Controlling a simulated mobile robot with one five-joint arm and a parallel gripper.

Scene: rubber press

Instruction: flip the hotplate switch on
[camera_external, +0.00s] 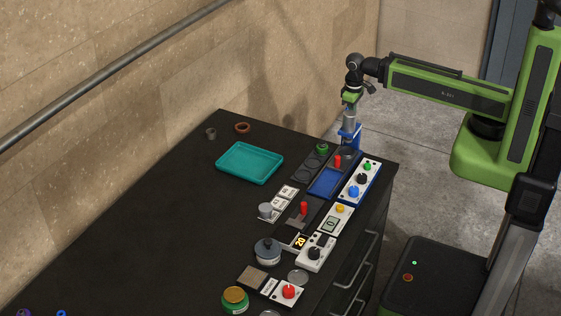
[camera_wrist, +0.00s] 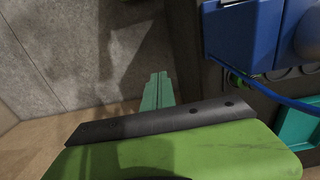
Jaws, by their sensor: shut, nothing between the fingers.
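A white control box (camera_external: 311,262) with a dark knob (camera_external: 314,253) and a small dark switch-like part (camera_external: 323,241) stands near the front right of the black bench. It looks like the hotplate control, but the switch's position is too small to read. A grey lidded pot (camera_external: 267,251) is to its left, and an orange "20" display (camera_external: 300,241) is just behind it. My gripper (camera_wrist: 158,78) shows as narrow green fingers held together, with nothing between them. In the external view it is high at the bench's far right, by the blue press, well away from the control box.
The blue press (camera_external: 350,132) stands at the far right corner; it fills the upper right of the wrist view (camera_wrist: 245,40). Red levers, button panels and a blue tray (camera_external: 327,182) line the right side. A teal tray (camera_external: 249,163) lies behind. The left bench is mostly clear.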

